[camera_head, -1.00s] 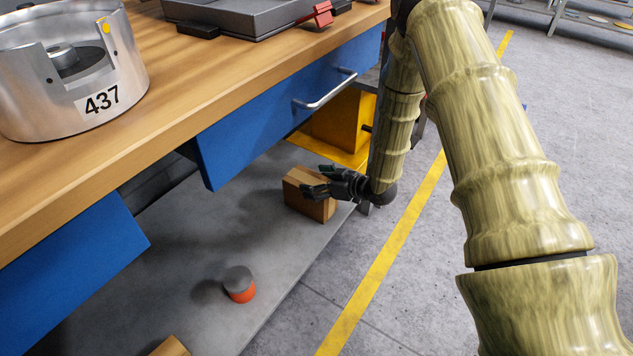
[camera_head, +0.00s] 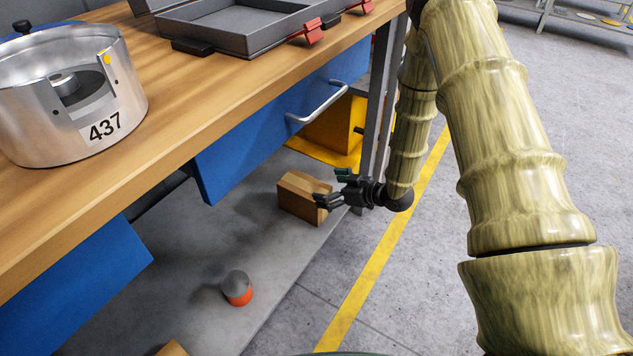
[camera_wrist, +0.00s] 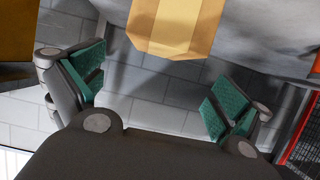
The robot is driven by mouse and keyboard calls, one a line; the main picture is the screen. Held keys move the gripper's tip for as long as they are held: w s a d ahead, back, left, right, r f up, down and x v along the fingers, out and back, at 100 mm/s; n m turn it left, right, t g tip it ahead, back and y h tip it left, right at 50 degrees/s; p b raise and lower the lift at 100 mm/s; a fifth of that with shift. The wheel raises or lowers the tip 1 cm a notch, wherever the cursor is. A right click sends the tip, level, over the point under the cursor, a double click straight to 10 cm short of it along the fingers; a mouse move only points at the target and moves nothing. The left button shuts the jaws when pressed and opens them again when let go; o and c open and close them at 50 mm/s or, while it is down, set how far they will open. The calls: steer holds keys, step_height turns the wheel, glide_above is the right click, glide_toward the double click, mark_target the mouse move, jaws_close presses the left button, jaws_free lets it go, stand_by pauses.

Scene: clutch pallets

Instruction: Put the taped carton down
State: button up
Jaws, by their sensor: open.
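The taped carton (camera_head: 300,197) is a small brown box resting on the grey shelf under the workbench. In the wrist view the carton (camera_wrist: 175,27) lies beyond the fingertips, at the top middle, with a paler tape band on it. My gripper (camera_head: 328,188) is just to the right of the carton in the head view. Its green-padded fingers (camera_wrist: 152,95) are spread wide in the wrist view, with nothing between them. The carton appears clear of the fingers.
The wooden workbench (camera_head: 180,110) with a blue drawer (camera_head: 270,125) overhangs the shelf (camera_head: 215,240). A grey-and-orange object (camera_head: 237,288) stands on the shelf. A yellow bin (camera_head: 335,130) is behind the carton. Open floor (camera_head: 440,290) lies to the right.

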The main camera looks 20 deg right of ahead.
steer(key=p+v, duration=0.1)
steer(key=v, duration=0.3)
steer(key=shift+s+d+r, duration=0.15)
steer(key=shift+s+d, duration=0.1)
steer(key=shift+s, duration=0.05)
